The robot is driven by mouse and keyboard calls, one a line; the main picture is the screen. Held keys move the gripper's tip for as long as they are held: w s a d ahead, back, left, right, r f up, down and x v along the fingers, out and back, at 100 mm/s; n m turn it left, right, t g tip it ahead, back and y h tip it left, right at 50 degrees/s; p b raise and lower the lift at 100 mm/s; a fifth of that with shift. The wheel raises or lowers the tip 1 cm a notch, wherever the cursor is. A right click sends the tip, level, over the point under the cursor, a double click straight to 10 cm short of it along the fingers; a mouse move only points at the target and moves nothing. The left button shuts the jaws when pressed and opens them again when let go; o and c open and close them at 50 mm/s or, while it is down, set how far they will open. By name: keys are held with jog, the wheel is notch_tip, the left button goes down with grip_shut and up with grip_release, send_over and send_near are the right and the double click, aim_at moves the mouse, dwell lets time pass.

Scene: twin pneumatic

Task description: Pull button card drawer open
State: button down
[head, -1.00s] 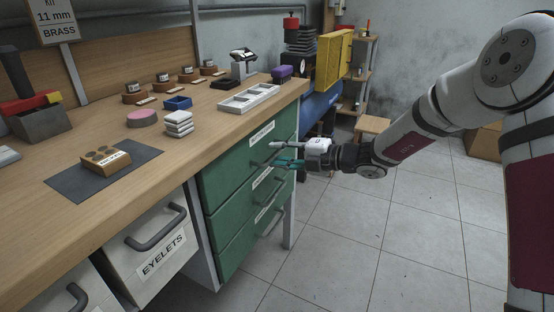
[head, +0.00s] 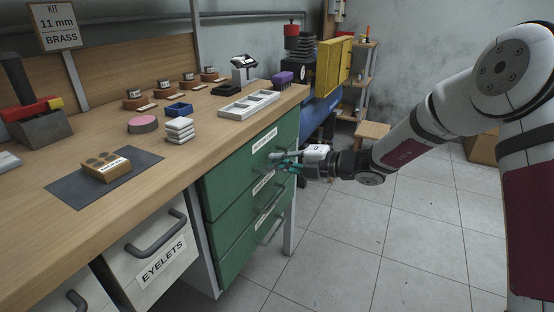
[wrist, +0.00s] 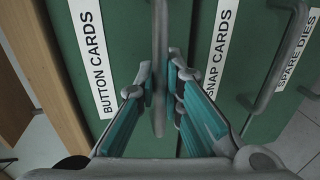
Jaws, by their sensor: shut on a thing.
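The green button card drawer (head: 230,173) is the top one of three under the bench's right end. It appears flush with the drawers below. Its white label reads BUTTON CARDS (wrist: 92,60) in the wrist view. Its grey bar handle (wrist: 159,35) runs between the fingers of my gripper (wrist: 160,88). My gripper (head: 284,161), with teal finger pads, is shut on this handle in front of the drawer. In the head view the fingers partly hide the handle.
The snap cards drawer (wrist: 212,75) and spare dies drawer (wrist: 292,75) sit below, with their own handles. A pale eyelets drawer (head: 145,240) is to the left. The wooden bench top (head: 215,130) overhangs. Tiled floor (head: 340,240) in front is free.

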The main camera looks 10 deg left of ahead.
jog(key=f+p+v, duration=0.2)
jog(key=p+v, duration=0.4)
jog(key=v, duration=0.5)
jog(key=d+f+p+v, duration=0.1)
jog(key=f+p+v, duration=0.1)
jog(key=p+v, duration=0.5)
jog(key=shift+f+v, duration=0.45)
jog(key=shift+v, duration=1.75)
jog(key=shift+s, duration=0.15)
jog(key=c, duration=1.7)
grip_release()
jog(key=shift+r, duration=0.1)
jog(key=shift+d, duration=0.1)
jog(key=v, duration=1.1)
jog(key=shift+s+d, duration=0.1)
jog(key=shift+d, duration=0.3)
